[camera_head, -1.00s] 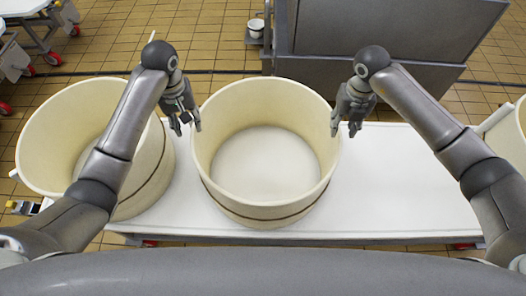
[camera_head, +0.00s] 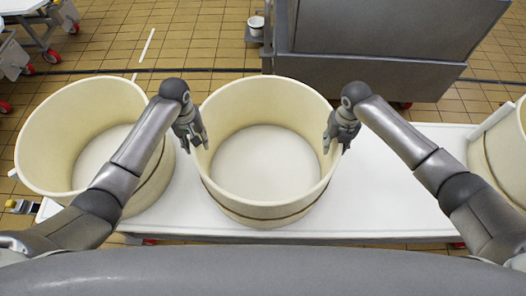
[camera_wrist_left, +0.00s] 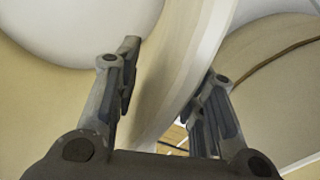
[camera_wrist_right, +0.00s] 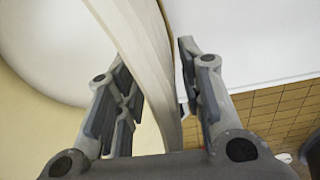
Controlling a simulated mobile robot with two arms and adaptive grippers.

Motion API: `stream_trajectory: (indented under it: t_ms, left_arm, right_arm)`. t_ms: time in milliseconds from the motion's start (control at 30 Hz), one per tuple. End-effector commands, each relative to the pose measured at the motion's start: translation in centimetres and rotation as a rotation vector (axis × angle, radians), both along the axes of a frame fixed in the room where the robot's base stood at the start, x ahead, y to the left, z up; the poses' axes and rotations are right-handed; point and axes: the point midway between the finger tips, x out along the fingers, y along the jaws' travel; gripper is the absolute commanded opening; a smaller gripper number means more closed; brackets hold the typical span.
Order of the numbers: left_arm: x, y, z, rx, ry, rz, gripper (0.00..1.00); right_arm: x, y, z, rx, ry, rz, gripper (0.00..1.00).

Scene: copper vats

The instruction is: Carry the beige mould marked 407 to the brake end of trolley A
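A large round beige mould (camera_head: 265,211) with a dark band stands in the middle of the white trolley top (camera_head: 400,190). It is open at the top and looks empty; no number is readable. My left gripper (camera_head: 193,136) is open at its left rim. In the left wrist view the mould wall (camera_wrist_left: 178,75) runs between the fingers of that gripper (camera_wrist_left: 172,75). My right gripper (camera_head: 338,136) is open at the right rim. In the right wrist view the wall (camera_wrist_right: 148,60) passes between its fingers (camera_wrist_right: 152,85), with gaps visible.
Another beige mould (camera_head: 40,140) stands close on the left, near the left gripper. A third mould (camera_head: 500,150) stands at the right edge. A grey metal cabinet (camera_head: 370,65) is behind. The trolley top between the middle and right moulds is clear.

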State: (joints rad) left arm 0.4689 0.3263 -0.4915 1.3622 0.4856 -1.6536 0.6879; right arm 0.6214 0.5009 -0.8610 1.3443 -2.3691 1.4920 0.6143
Motion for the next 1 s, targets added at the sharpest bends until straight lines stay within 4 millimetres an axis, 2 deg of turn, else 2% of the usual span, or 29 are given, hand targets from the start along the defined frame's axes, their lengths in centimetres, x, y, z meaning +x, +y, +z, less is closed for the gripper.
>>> stream_trajectory:
  t_ms: [133,400,1000]
  left_arm:
    - [0.0,-0.02,0.02,0.0,0.0,0.0,0.35]
    - [0.0,-0.01,0.05,0.0,0.0,0.0,0.0]
    - [0.05,0.07,0.1,0.0,-0.001,0.004,0.0]
  right_arm:
    - [0.0,0.01,0.01,0.0,0.0,0.0,0.33]
    - [0.02,0.0,0.04,0.0,0.0,0.0,0.0]
    - [0.04,-0.05,0.08,-0.001,-0.001,-0.001,0.0]
